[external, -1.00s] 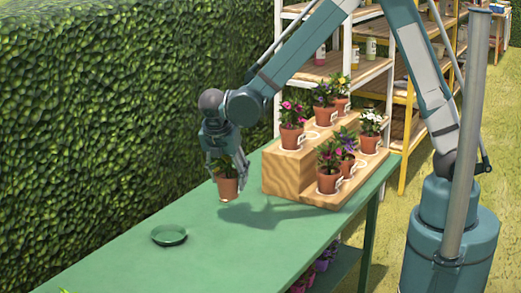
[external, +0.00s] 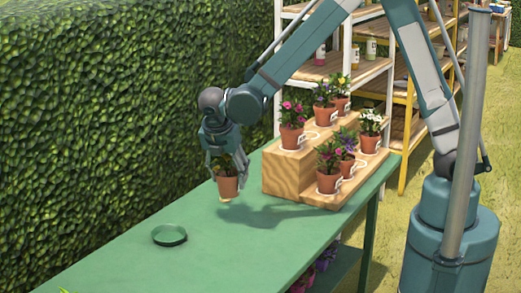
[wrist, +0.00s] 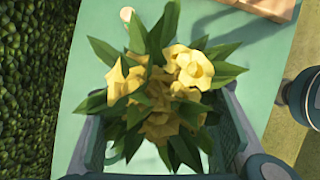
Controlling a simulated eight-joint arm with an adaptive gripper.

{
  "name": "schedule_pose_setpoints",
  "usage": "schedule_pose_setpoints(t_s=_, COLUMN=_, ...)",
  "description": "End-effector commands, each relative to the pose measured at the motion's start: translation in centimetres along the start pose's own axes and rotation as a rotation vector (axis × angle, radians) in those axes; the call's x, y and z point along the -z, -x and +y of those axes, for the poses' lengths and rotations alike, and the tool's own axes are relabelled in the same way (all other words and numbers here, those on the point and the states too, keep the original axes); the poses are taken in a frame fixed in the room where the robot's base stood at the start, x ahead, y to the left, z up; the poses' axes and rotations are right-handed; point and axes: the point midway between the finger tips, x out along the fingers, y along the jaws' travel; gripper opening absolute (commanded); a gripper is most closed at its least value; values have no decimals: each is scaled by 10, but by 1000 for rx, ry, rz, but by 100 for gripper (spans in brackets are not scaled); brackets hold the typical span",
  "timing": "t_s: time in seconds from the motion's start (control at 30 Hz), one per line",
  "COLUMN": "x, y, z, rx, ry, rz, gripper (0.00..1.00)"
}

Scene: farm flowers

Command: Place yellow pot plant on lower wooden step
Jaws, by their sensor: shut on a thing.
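A potted plant with yellow flowers (wrist: 165,85) fills the middle of the wrist view. Its terracotta pot (external: 228,187) shows in the external view, upright, with a pale tag at its lower front. My gripper (external: 226,168) is shut on this pot over the green table, left of the wooden steps. Whether the pot touches the table is hard to tell. The lower wooden step (external: 310,197) is at the front right of the stand and holds several potted plants. The upper step (external: 275,158) holds several more.
The green table (external: 245,250) is clear in front of the stand except for a green saucer (external: 169,235). A tall hedge (external: 110,110) runs along the left. Shelving (external: 365,72) stands behind, and several purple pots sit below the table.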

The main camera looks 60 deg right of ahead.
Motion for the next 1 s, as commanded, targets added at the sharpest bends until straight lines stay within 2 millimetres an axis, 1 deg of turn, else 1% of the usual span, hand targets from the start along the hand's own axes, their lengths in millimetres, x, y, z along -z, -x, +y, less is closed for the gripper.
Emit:
schedule_pose_setpoints(t_s=0.17, x=-2, y=6, z=0, rx=0, ry=0, rz=0, gripper=32)
schedule_pose_setpoints(t_s=0.27, x=-5, y=13, z=0, rx=0, ry=0, rz=0, gripper=32)
schedule_pose_setpoints(t_s=0.37, x=-10, y=25, z=0, rx=0, ry=0, rz=0, gripper=32)
schedule_pose_setpoints(t_s=0.47, x=-17, y=41, z=0, rx=0, ry=0, rz=0, gripper=32)
schedule_pose_setpoints(t_s=0.57, x=-25, y=61, z=0, rx=0, ry=0, rz=0, gripper=32)
schedule_pose_setpoints(t_s=0.8, x=-49, y=118, z=0, rx=0, ry=0, rz=0, gripper=32)
schedule_pose_setpoints(t_s=1.0, x=-65, y=157, z=0, rx=0, ry=0, rz=0, gripper=32)
